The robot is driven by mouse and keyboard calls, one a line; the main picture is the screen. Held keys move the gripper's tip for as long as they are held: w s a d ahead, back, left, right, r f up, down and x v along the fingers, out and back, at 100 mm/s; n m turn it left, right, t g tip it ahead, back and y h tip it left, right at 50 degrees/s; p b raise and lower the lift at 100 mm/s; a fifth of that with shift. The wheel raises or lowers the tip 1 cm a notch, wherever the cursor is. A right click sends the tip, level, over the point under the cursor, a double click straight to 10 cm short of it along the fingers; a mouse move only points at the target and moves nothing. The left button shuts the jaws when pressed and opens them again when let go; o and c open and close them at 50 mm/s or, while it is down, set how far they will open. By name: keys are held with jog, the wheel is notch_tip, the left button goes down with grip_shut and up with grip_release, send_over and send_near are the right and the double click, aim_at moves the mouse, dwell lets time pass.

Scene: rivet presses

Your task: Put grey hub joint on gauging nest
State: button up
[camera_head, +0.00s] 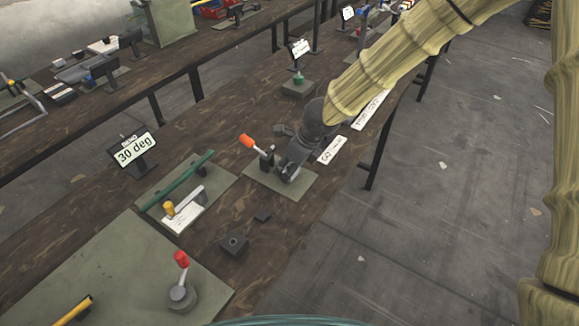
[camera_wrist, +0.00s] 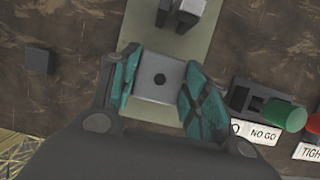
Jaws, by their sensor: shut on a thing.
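My gripper (camera_wrist: 155,92) has teal fingertips. They are shut on a light grey square block with a dark round hole, taken to be the grey hub joint (camera_wrist: 172,76). The joint is above or on a green-grey mat (camera_wrist: 218,14); any gap beneath it cannot be judged. In the head view my gripper (camera_head: 291,165) is over the same mat (camera_head: 301,188), beside a clamp with an orange handle (camera_head: 247,142), and the joint is hard to make out. Grey clamp parts (camera_wrist: 188,10) show just beyond the joint in the wrist view. No part is clearly identifiable as the gauging nest.
A dark block with a hole (camera_head: 233,244) and a small dark cube (camera_head: 262,216) lie on the wooden bench. A NO GO label (camera_wrist: 262,134) and green-handled gauge (camera_wrist: 283,115) lie right of my gripper. A red-handled clamp (camera_head: 181,275) stands nearer.

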jog(key=shift+f, duration=0.3)
jog(key=shift+f, duration=0.1)
jog(key=o, duration=1)
jog(key=shift+s+d+r, duration=0.1)
jog(key=shift+d+r, duration=0.1)
jog(key=shift+r, duration=0.5)
jog(key=v, duration=1.1)
jog(key=shift+f, duration=0.15)
